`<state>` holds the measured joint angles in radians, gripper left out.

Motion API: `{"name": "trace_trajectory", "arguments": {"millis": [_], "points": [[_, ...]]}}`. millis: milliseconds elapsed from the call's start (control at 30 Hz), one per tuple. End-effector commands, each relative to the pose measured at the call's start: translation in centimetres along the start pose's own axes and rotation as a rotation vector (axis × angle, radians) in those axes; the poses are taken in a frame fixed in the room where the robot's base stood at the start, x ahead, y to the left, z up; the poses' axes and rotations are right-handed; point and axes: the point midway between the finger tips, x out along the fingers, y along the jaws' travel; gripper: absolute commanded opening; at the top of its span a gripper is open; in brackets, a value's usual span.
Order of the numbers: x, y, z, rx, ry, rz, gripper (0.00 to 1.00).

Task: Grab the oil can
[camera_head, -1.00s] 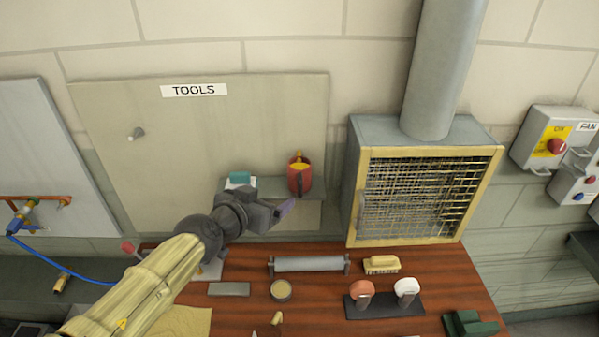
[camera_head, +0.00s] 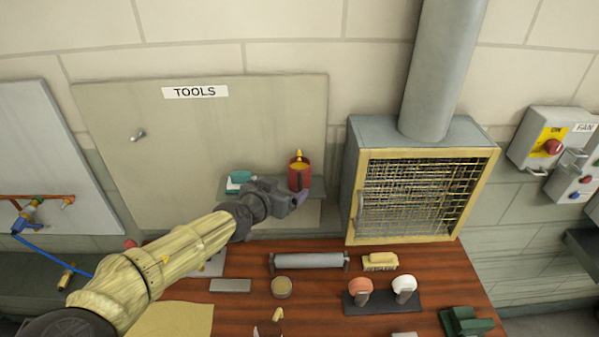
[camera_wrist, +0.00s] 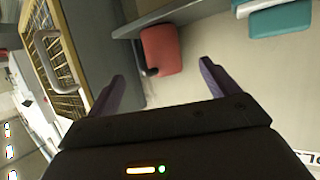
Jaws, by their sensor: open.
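The oil can is red with a yellow top and spout. It stands upright on a small grey shelf (camera_head: 232,187) on the tools board, and the head view shows the can (camera_head: 299,176) at the shelf's right end. In the wrist view the red can (camera_wrist: 161,50) lies ahead of and between the fingers, with a dark handle on its left side. My gripper (camera_head: 300,199) is just below and in front of the can in the head view. In the wrist view my gripper (camera_wrist: 160,82) has its two purple fingers apart, with nothing between the tips.
A teal and white object (camera_head: 240,178) sits on the shelf left of the can. A grey, yellow-framed mesh box (camera_head: 418,197) stands close to its right. Below is a wooden bench (camera_head: 330,288) with a roller (camera_head: 308,260), a brush (camera_head: 380,261) and a round tin (camera_head: 281,287).

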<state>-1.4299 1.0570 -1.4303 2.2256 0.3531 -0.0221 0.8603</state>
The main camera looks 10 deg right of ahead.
Motion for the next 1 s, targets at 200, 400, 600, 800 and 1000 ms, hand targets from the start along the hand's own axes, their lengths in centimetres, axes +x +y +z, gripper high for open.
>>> {"name": "trace_trajectory", "arguments": {"millis": [200,400,600,800,1000], "points": [[2.8,0.1,-0.3,-0.001,0.000,0.003,0.87],[4.2,0.0,-0.1,-0.001,0.000,0.001,0.87],[4.3,0.0,0.0,-0.001,0.000,-0.001,0.87],[4.5,-0.1,-0.1,-0.002,0.001,-0.001,0.87],[6.5,0.0,-0.5,-0.003,0.000,0.003,0.87]]}}
